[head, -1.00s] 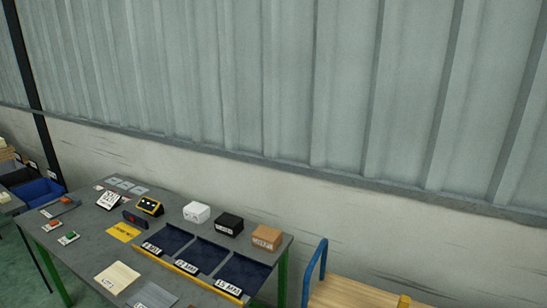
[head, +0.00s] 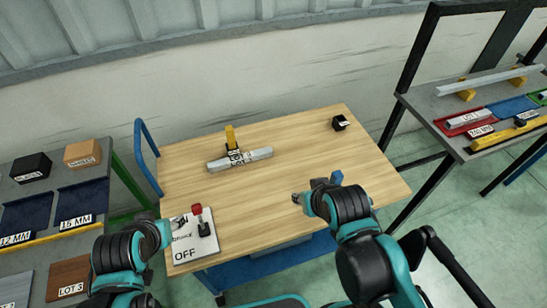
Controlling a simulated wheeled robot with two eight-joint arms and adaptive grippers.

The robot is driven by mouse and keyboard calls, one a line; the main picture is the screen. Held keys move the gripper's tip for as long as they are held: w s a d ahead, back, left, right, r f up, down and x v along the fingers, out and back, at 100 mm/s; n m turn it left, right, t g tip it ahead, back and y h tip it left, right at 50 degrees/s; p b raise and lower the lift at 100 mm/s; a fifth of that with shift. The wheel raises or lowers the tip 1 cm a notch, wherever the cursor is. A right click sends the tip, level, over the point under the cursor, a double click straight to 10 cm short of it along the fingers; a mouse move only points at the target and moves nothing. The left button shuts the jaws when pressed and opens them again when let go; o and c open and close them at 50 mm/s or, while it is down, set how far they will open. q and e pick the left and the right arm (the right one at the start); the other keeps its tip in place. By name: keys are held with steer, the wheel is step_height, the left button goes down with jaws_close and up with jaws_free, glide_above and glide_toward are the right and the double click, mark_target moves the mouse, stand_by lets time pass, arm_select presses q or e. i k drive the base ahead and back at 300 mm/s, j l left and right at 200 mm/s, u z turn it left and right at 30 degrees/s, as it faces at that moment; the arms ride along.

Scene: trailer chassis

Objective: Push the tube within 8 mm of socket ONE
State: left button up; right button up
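A grey tube (head: 262,154) lies on the wooden top of a cart, toward the back left, with black-and-white labels at its middle. A yellow upright piece (head: 230,135) stands just behind it. A small black block (head: 340,122) with a pale label sits at the back right of the top; the label is too small to read, so I cannot tell which thing is socket ONE. My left gripper (head: 181,222) is at the white OFF plate, beside the red-knobbed lever. My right gripper (head: 297,198) is over the middle front of the top, apart from the tube. Neither finger opening is clear.
The OFF plate (head: 194,244) with its red-knobbed lever (head: 200,220) is at the cart's front left. A blue handle (head: 146,147) rises at the left edge. Benches stand on both sides; the right bench has another long tube (head: 490,80). The middle of the wooden top (head: 280,190) is clear.

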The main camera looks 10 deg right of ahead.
mark_target(252, 156)
steer(key=l+u, duration=0.5)
steer(key=k+l+u, duration=0.1)
steer(key=l+u, duration=0.35)
steer(key=l, duration=0.2)
